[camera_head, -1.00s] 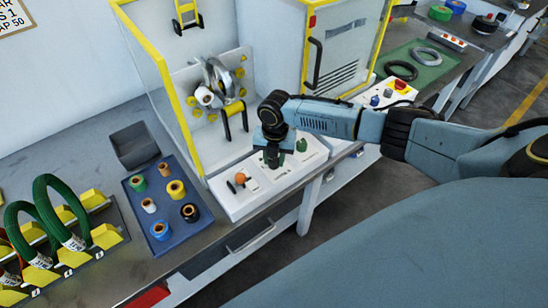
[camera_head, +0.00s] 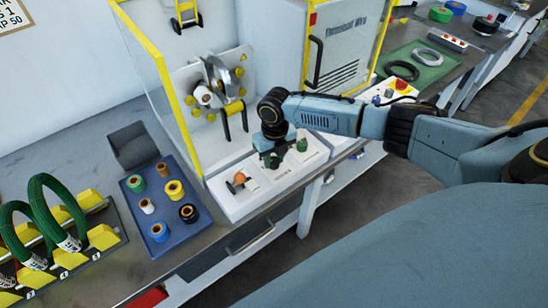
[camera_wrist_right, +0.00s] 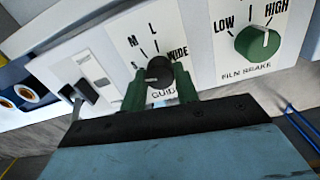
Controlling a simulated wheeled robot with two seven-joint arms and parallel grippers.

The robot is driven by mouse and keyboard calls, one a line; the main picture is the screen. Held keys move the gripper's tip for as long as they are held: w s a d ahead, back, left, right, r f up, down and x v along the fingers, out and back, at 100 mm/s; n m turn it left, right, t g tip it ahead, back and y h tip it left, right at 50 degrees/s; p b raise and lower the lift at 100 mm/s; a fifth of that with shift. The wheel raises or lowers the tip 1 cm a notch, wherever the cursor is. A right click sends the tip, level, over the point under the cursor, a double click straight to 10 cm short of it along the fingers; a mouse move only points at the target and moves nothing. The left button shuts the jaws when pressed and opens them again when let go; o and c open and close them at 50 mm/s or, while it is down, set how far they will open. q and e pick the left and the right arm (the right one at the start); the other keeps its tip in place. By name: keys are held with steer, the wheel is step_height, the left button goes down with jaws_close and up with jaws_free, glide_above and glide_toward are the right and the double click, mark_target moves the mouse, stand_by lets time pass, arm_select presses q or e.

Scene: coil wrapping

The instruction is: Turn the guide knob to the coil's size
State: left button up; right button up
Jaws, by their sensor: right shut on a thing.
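The dark guide knob (camera_wrist_right: 160,72) stands on a white panel marked M, L and WIDE in the right wrist view; another mark beside M is hard to read. A white pointer line on the knob faces left and slightly down. My right gripper (camera_wrist_right: 161,90) is shut on the knob, with a green finger on each side. In the head view my right gripper (camera_head: 272,160) is at the control panel and hides the knob. Green coils (camera_head: 40,205) stand in a yellow-blocked rack at the left. My left gripper is not in view.
A green film brake knob (camera_wrist_right: 257,42) sits right of the guide knob. An orange-topped control (camera_head: 239,178) is on the panel's left. A blue tray (camera_head: 190,232) holds several rolls. The wrapping machine (camera_head: 205,140) stands behind the panel.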

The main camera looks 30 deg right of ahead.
mark_target(275, 160)
stand_by(0.5)
steer(key=o, duration=1)
steer(key=shift+r, duration=0.1)
step_height(275, 160, up, 13)
steer(key=shift+d+r+p, duration=0.1)
steer(key=shift+d+p, duration=0.05)
steer(key=shift+p, duration=0.15)
steer(key=shift+s, duration=0.1)
